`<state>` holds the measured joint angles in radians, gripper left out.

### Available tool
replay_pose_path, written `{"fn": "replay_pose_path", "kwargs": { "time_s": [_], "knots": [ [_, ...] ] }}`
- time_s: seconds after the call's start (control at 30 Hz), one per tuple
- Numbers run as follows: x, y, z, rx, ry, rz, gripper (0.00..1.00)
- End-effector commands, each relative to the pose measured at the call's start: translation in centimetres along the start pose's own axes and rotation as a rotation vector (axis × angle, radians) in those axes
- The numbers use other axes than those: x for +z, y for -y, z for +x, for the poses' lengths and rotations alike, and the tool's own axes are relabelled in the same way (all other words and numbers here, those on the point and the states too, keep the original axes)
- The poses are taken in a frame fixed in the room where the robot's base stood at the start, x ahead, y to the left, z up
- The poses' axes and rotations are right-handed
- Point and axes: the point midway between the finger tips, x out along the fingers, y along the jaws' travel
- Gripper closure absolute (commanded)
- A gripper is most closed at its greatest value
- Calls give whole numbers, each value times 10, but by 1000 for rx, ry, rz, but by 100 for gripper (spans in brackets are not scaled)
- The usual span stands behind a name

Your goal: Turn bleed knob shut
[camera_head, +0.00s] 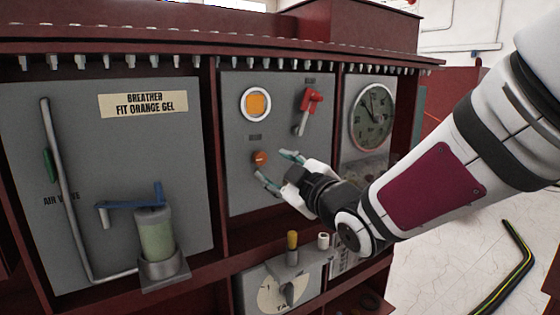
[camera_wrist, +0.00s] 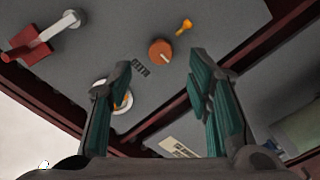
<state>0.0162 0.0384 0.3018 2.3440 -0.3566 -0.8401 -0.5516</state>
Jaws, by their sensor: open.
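The bleed knob is a small round orange knob (camera_head: 260,158) on the grey middle panel, below a small label. In the wrist view the orange knob (camera_wrist: 160,52) shows beyond my fingertips, roughly between their lines. My gripper (camera_head: 274,167) is open and empty, just to the right of the knob in the head view, pointing at the panel. In the wrist view its two teal-padded fingers (camera_wrist: 159,72) stand wide apart. I see no finger on the knob; the exact gap is unclear.
Above the knob are a round orange sight glass (camera_head: 256,104) and a red-handled valve (camera_head: 311,103). A dial gauge (camera_head: 373,117) is at right. A breather cylinder (camera_head: 156,235) with a blue lever is at left. Below is a tap dial box (camera_head: 280,289). Dark red frame posts border the panels.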

Motion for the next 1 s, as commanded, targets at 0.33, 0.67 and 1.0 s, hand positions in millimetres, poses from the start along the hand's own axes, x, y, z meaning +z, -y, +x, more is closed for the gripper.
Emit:
{"fn": "replay_pose_path", "kwargs": {
  "time_s": [0.33,0.67,1.0],
  "knots": [
    [0,0,56,0,0,2,54],
    [0,0,66,0,1,1,54],
    [0,0,66,0,1,1,100]
  ]
}}
